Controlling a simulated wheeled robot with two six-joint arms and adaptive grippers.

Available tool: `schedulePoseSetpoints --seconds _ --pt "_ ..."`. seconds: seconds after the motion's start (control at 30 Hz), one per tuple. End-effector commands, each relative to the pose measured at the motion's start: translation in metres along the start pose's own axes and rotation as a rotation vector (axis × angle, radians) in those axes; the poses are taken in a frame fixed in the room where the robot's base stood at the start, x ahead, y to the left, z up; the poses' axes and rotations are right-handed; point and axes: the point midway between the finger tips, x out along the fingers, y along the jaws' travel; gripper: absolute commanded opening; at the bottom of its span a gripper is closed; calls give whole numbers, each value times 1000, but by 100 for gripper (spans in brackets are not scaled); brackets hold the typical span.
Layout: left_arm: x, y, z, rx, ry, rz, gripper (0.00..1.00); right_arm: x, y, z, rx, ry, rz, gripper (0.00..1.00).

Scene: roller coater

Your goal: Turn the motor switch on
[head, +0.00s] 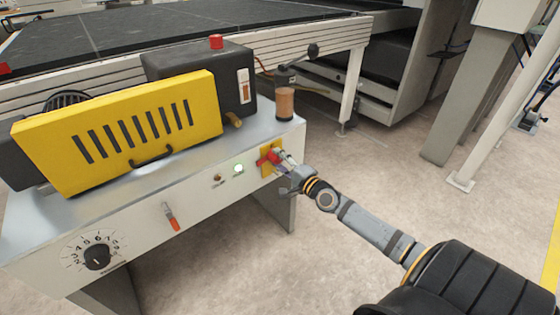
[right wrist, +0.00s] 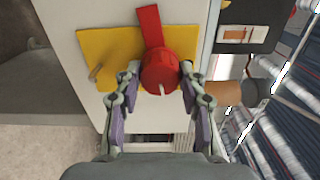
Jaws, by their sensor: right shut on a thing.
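The motor switch is a red rotary knob (head: 267,157) on a yellow plate (head: 265,171) at the right end of the machine's front panel. In the right wrist view the red knob (right wrist: 160,68) has a bar-shaped handle extending toward the top of the picture, over the yellow plate (right wrist: 98,48). My right gripper (head: 286,168) is at the knob. In the right wrist view its fingers (right wrist: 160,84) stand on both sides of the round part of the knob and are shut on it. My left gripper is not in view.
An orange-handled lever (head: 171,217) and a numbered dial (head: 97,257) are further left. A yellow slotted cover (head: 118,132) and a brown cylinder (head: 285,104) are above.

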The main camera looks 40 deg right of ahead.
Motion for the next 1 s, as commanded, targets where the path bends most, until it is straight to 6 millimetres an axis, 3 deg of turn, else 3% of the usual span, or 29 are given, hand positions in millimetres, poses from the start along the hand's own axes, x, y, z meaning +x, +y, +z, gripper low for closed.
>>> schedulePoseSetpoints --seconds 0.4,0.93,0.97,1.0 --pt "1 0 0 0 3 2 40 0 1 0 170 1 2 9" --pt "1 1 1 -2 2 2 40 0 1 0 194 1 2 9" --pt "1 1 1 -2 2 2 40 0 1 0 193 1 2 43" --pt "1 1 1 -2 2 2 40 0 1 0 193 1 2 48"
